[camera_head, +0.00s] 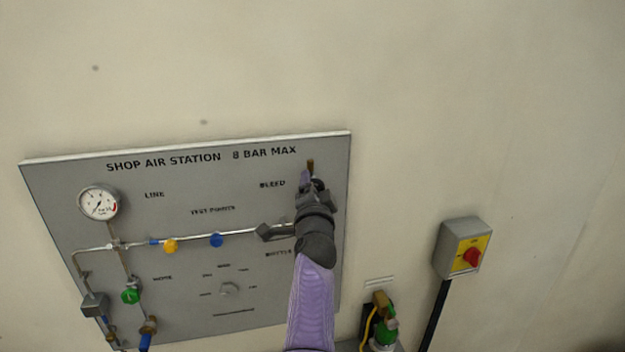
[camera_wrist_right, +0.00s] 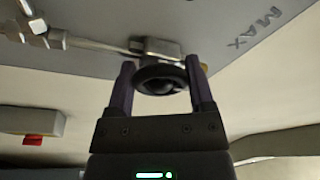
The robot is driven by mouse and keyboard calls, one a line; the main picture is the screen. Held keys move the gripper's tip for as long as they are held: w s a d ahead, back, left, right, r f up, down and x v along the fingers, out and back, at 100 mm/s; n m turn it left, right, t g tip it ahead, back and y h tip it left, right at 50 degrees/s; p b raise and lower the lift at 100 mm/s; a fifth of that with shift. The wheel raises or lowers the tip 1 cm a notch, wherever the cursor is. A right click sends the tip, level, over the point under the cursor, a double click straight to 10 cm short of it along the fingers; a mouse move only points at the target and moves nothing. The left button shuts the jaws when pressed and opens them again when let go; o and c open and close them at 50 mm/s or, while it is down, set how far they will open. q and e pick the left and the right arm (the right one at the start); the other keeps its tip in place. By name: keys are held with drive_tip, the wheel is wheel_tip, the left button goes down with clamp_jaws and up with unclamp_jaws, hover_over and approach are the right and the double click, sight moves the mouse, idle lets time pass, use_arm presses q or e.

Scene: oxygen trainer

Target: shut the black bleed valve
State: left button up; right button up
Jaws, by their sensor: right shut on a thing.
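The black bleed valve shows in the right wrist view as a round black handwheel (camera_wrist_right: 160,82) in front of a grey metal valve body (camera_wrist_right: 160,47). My right gripper (camera_wrist_right: 160,85) has its two purple fingers on either side of the wheel and is shut on it. In the head view my right gripper (camera_head: 311,180) is at the panel's upper right, beside the word BLEED. There my gripper and arm hide most of the valve; a brass end (camera_head: 310,164) shows above. My left gripper is in neither view.
The grey panel (camera_head: 230,290) carries a gauge (camera_head: 99,203), a yellow knob (camera_head: 171,246), a blue knob (camera_head: 216,240) and a green knob (camera_head: 131,295). A red-and-yellow switch box (camera_head: 463,249) is on the wall at right. A green-topped bottle (camera_head: 385,330) stands below.

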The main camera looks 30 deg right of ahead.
drive_tip(key=shift+m+g+p, duration=0.3)
drive_tip(key=shift+m+p, duration=0.65)
drive_tip(key=shift+m, duration=0.45)
drive_tip(key=o, duration=1.2)
drive_tip(key=shift+o, duration=0.2)
